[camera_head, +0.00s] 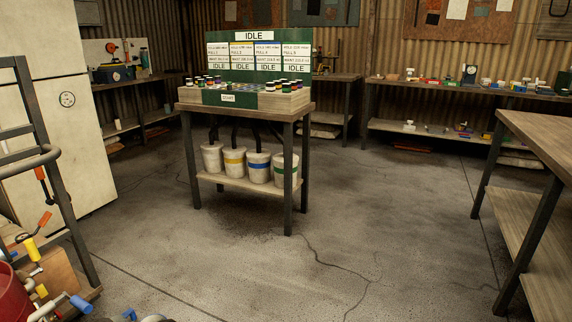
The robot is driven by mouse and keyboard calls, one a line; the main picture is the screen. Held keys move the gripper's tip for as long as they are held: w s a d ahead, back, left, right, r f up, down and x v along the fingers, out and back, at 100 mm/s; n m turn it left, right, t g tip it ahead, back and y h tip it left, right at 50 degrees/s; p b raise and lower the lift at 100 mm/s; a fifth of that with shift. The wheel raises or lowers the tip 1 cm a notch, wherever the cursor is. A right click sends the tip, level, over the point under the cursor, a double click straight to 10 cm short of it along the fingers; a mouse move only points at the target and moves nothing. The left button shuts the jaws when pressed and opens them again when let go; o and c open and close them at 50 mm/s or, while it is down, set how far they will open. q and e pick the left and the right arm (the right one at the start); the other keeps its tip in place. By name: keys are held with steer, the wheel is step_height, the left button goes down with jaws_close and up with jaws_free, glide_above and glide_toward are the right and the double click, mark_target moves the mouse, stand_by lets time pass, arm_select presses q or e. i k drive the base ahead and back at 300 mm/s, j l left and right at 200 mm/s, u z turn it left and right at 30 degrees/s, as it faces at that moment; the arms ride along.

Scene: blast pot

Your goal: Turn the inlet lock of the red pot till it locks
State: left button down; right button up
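A red pot (10,296) shows only in part, cut off by the lower left edge of the head view. Near it are a yellow handle (31,249), a blue handle (80,303) and an orange lever (40,222). I cannot tell which of these, if any, is the inlet lock, or whether it is locked. Neither of my grippers can be made out in this view. A small blue part (130,314) and a dark part beside it poke in at the bottom edge, too cut off to name.
A dark metal frame with a bent rail (30,158) stands at the left by a pale cabinet (70,110). A workbench (246,110) with an IDLE board (254,36) and several buckets (258,167) stands mid-room. Another table (540,130) is at the right. The concrete floor (380,240) between is clear.

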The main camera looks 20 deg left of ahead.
mark_target(41, 291)
steer(key=i+l+u, duration=0.1)
steer(key=i+u, duration=0.15)
steer(key=u, duration=0.2)
steer(key=i+l+u, duration=0.15)
steer(key=u, duration=0.3)
steer(key=i+l+u, duration=0.25)
steer(key=u, duration=0.2)
steer(key=i+l+u, duration=0.15)
steer(key=u, duration=0.3)
steer(key=i+l+u, duration=0.1)
steer(key=l+u, duration=1.35)
steer(key=l, duration=0.05)
